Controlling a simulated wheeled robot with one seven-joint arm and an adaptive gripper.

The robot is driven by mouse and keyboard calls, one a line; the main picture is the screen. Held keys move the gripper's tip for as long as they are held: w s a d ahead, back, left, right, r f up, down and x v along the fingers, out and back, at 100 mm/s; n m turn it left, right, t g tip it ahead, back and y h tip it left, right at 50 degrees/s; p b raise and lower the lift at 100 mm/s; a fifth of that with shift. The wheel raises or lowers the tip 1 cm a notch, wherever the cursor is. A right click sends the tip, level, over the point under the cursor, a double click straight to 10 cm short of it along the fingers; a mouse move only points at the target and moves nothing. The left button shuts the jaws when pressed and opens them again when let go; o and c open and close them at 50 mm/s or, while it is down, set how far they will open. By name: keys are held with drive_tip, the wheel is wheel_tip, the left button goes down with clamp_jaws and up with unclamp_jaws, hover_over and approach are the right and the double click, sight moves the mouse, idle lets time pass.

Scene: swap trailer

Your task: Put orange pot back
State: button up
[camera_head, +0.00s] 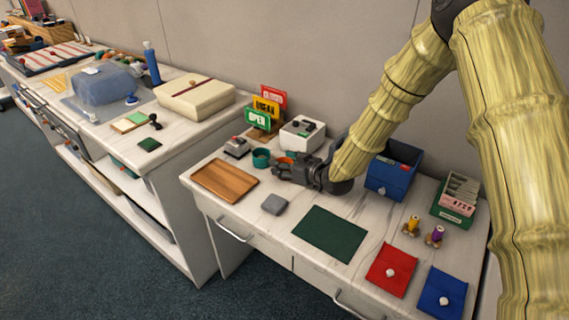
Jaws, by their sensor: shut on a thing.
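The orange pot (284,160) is at the back of the near desk, mostly hidden behind my gripper; only bits of orange show. My gripper (279,172) reaches in from the right, low over the desk, with its fingers pointing left. It is shut on the orange pot. The exact contact, and whether the pot touches the desk, are hidden. A teal pot (261,158) stands just left of the orange one.
Close around are a wooden board (225,180), a grey block (274,204), a white box (302,134) and a sign stand (258,118). A dark green mat (329,233) lies bare in front. A blue bin (393,174) stands to the right.

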drive_tip(key=shift+f, duration=0.1)
drive_tip(key=o, duration=1)
drive_tip(key=v, duration=1.2)
drive_tip(key=shift+b, duration=0.4)
